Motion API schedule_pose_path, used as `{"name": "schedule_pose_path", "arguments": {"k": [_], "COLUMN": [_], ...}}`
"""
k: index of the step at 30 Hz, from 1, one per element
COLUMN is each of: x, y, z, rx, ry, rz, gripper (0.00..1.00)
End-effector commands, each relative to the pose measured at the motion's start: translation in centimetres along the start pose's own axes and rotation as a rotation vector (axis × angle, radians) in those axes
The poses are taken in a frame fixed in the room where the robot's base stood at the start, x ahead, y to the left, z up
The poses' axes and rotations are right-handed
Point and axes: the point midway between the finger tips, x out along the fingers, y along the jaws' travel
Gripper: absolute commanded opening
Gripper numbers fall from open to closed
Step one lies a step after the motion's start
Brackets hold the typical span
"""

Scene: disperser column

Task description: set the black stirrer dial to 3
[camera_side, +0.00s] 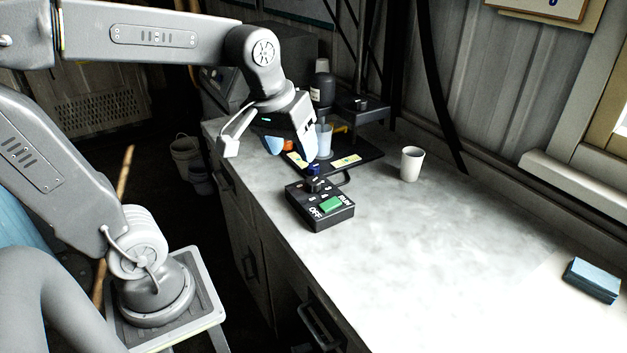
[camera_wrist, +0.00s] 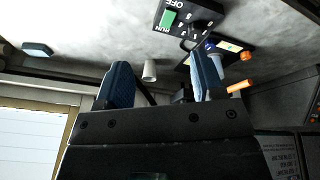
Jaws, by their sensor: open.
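The black control box (camera_side: 322,217) sits on the bench, with a green rocker switch (camera_side: 331,204) marked RUN and OFF. The black stirrer dial (camera_side: 317,185) is on the box's far part, with small white marks around it. I cannot read its setting. The box (camera_wrist: 187,27) also shows at the top of the wrist view, partly cut off, with the green switch (camera_wrist: 169,19). My gripper (camera_side: 291,148) is open and empty, above and beyond the box, apart from the dial. Its two blue fingers stand wide apart in the wrist view (camera_wrist: 160,84).
A white cup (camera_side: 411,164) stands to the right. A blue block (camera_side: 592,279) lies at the far right. The bench between is clear.

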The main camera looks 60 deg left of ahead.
Motion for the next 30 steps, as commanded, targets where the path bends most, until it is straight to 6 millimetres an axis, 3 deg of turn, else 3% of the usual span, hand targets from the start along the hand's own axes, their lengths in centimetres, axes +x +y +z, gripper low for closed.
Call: {"name": "schedule_pose_path", "arguments": {"k": [1,6,13,18,23,30], "x": [0.8,3.7,7.8,9.1,10.4,14.7], "y": [-0.3,-1.9,-4.7,-5.6,-5.7,-6.2], "z": [-2.0,-7.8,-12.8,-13.8,-13.5,-12.1], "rx": [-0.102,-0.441,-0.775,-0.868,-0.874,-0.872], "ry": [-0.038,-0.13,-0.207,-0.226,-0.229,-0.231], "rz": [-0.027,-0.109,-0.203,-0.232,-0.235,-0.235], "gripper": [0.62,0.62,0.62,0.62,0.62,0.62]}}
